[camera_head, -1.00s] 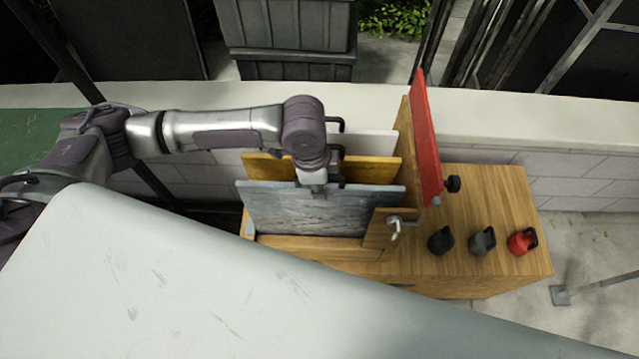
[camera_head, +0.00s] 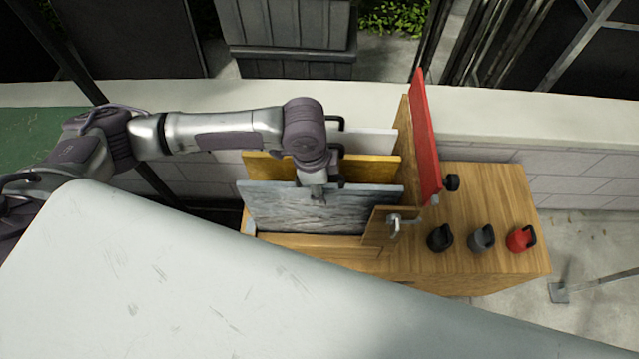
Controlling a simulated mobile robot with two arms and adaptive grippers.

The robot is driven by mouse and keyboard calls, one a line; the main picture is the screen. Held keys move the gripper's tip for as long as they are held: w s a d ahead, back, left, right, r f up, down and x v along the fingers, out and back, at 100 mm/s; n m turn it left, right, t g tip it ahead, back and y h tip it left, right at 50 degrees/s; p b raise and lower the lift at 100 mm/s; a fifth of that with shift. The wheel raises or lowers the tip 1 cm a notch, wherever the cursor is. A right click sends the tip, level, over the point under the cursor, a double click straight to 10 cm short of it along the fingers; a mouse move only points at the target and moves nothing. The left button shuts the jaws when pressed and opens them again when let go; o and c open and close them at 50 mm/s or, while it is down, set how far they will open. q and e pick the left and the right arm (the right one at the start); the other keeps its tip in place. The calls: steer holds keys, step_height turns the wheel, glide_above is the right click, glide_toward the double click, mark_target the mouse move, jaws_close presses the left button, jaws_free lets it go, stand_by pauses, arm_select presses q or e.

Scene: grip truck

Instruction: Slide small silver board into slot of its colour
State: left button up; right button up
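The silver-grey board (camera_head: 275,211) stands upright as the front one of several boards in the wooden rack (camera_head: 345,249). Its lower edge is hidden behind the rack's front, so I cannot tell how it sits in a slot. My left gripper (camera_head: 318,199) comes down from above at the middle of the board's top edge, with its tip over the upper part of the board. The fingers are too small and covered to tell whether they are shut on it. My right gripper is not in view.
A yellow board (camera_head: 370,170) and a white board (camera_head: 375,143) stand behind the silver one. A red board (camera_head: 426,140) stands to the right. Black, grey and red kettlebells (camera_head: 482,239) sit on the wooden top (camera_head: 490,190). A large pale surface (camera_head: 170,270) covers the foreground.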

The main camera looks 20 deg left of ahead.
arm_select(q)
steer(key=r, duration=0.4)
steer(key=a+r, duration=0.1)
steer(key=r, duration=0.7)
steer(key=shift+s+a, duration=0.2)
